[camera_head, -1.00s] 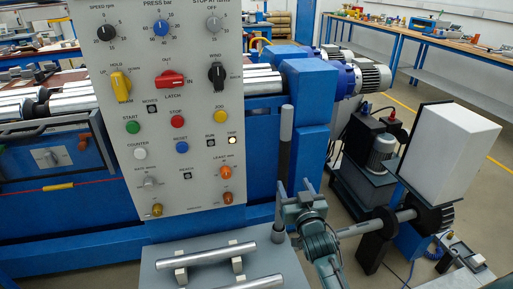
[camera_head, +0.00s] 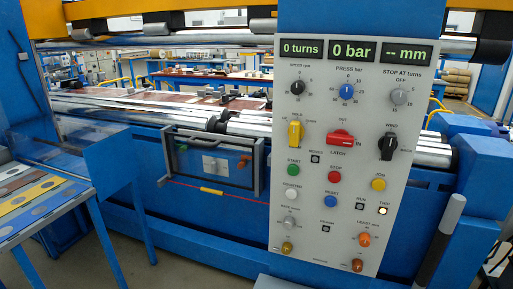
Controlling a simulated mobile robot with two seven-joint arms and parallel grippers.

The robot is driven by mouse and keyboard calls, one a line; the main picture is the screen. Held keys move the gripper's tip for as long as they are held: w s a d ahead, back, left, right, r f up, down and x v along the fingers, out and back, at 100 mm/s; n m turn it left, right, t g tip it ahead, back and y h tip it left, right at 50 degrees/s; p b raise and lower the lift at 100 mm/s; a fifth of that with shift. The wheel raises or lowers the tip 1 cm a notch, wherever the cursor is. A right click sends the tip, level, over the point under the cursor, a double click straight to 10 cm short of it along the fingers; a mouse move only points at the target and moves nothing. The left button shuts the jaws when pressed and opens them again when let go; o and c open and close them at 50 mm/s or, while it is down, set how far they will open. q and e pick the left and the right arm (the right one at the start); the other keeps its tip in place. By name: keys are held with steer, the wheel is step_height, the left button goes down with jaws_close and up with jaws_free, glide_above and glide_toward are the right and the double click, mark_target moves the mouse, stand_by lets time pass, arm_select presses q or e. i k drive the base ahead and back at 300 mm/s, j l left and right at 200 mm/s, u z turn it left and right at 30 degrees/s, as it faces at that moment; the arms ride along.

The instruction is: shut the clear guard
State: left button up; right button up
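A grey-edged frame (camera_head: 262,168) stands on the front of the blue machine, left of the control panel. It looks like the clear guard, but its pane is too faint to be sure and I cannot tell how far open it is. Behind or within it are a small switch plate (camera_head: 215,165) and a few coloured knobs. Steel rollers (camera_head: 100,112) lie bare above and behind it. Neither of my grippers is in view.
The control panel (camera_head: 335,230) stands right of the frame, its displays reading 0 turns, 0 bar and -- mm. A red cord (camera_head: 180,184) runs below the frame. A blue table (camera_head: 40,207) with coloured strips stands at left. A dark, light-tipped bar (camera_head: 440,240) rises at lower right.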

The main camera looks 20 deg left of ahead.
mark_target(191, 140)
steer(key=j+z, duration=0.25)
steer(key=j, duration=0.5)
steer(key=i+j+z, duration=0.2)
steer(key=j, duration=0.55)
steer(key=k+j+z, duration=0.25)
steer(key=j, duration=0.45)
steer(key=j+z, duration=0.25)
steer(key=j, duration=0.5)
steer(key=i+j, duration=0.2)
steer(key=i+j+z, duration=0.1)
steer(key=j, duration=0.3)
steer(key=i+j, duration=0.4)
steer(key=j, duration=0.25)
steer(key=z, duration=0.05)
